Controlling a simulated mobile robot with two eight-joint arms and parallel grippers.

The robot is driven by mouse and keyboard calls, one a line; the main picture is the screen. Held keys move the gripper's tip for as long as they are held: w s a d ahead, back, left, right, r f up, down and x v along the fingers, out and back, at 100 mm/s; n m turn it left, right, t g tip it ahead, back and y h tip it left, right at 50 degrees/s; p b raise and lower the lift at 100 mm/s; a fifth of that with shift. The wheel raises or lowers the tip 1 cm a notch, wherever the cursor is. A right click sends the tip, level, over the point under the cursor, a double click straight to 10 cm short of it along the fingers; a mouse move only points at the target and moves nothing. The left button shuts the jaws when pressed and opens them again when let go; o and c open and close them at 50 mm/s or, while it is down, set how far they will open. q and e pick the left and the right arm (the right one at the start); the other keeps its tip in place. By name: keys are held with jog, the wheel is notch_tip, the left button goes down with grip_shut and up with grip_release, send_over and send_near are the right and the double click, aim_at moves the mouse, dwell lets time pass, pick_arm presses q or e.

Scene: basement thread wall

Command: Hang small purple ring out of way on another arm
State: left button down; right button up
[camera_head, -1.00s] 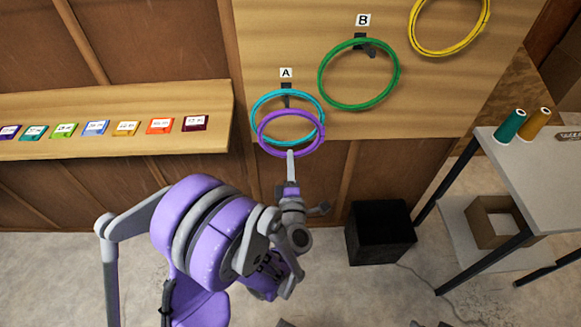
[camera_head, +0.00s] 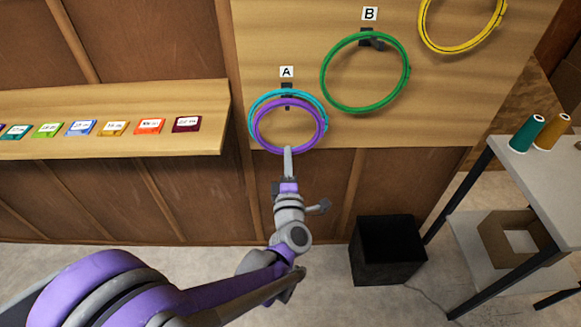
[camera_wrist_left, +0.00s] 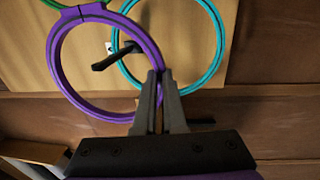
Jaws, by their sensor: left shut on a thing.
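My left gripper (camera_head: 288,153) is shut on the lower rim of the small purple ring (camera_head: 255,128). The purple ring is upright in front of the cyan ring (camera_head: 288,91), which hangs at arm A (camera_head: 287,88). In the left wrist view, the gripper fingers (camera_wrist_left: 158,80) pinch the edge of the purple ring (camera_wrist_left: 53,65). The dark wall arm (camera_wrist_left: 118,57) shows inside the purple ring's outline there; I cannot tell whether it passes through the ring. The green ring (camera_head: 323,78) hangs at arm B (camera_head: 372,37). My right gripper is not in view.
A yellow ring (camera_head: 465,52) is at the upper right of the board. A shelf (camera_head: 100,143) with several coloured cards is at left. A black box (camera_head: 386,250) stands on the floor. A table (camera_head: 545,170) with thread spools is at right.

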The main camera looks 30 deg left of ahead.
pick_arm(q)
jog(key=w+a+f+b, duration=0.2)
jog(key=w+a+f, duration=0.1)
jog(key=w, duration=0.3)
jog(key=shift+a+f+b, duration=0.25)
jog(key=shift+a+b, duration=0.1)
dwell(0.8)
jog(key=c, duration=0.7)
grip_release()
jog(key=shift+r+v, duration=0.15)
jog(key=shift+v, duration=1.35)
jog(key=shift+r+v, duration=0.15)
jog(key=shift+v, duration=1.4)
jog(key=shift+r+v, duration=0.15)
jog(key=shift+v, duration=1.35)
